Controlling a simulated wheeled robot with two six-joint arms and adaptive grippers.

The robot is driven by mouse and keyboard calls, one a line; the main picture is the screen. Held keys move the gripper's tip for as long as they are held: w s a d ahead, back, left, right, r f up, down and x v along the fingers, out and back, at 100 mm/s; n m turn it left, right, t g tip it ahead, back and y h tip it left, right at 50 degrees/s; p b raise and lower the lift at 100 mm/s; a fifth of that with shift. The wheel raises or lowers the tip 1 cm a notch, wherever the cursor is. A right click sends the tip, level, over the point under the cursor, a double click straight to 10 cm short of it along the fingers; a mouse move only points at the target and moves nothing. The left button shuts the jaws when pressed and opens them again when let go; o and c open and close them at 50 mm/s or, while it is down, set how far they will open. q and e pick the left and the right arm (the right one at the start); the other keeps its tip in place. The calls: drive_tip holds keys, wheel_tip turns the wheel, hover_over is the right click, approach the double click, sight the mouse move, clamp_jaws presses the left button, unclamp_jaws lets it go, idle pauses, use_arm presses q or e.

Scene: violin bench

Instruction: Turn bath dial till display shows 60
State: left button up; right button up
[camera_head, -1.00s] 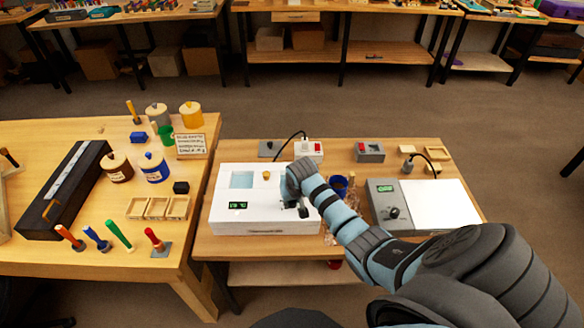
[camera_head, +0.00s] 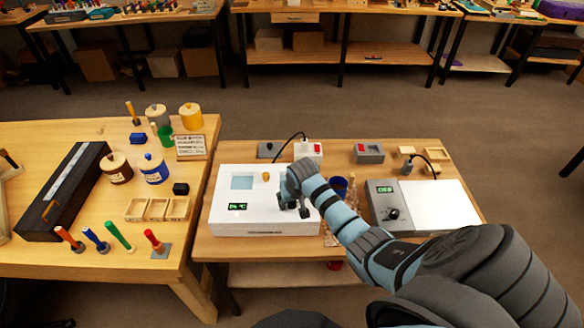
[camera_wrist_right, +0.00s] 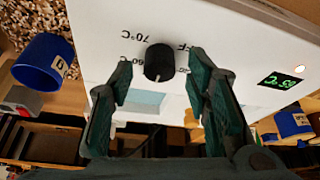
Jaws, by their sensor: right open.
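The white bath unit (camera_head: 225,220) stands on the right-hand wooden bench. Its small green display (camera_head: 237,206) is lit with a reading in °C, too small to read surely; the display (camera_wrist_right: 281,79) also shows upside down in the right wrist view. The black dial (camera_wrist_right: 159,62) is on the white panel, with printed marks around it including 60 °C, 70 °C and OFF. My right gripper (camera_head: 293,208) is open over the unit; in the wrist view its fingers are apart, one on each side of the dial. Whether they touch it I cannot tell. My left gripper is out of view.
A grey device with its own knob (camera_head: 393,214) and a white plate stands right of the bath. A blue cup (camera_wrist_right: 45,61) is close to the unit. Jars and coloured-handled tools fill the left bench.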

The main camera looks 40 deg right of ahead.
drive_tip(key=v, duration=1.2)
drive_tip(key=shift+w, duration=0.1)
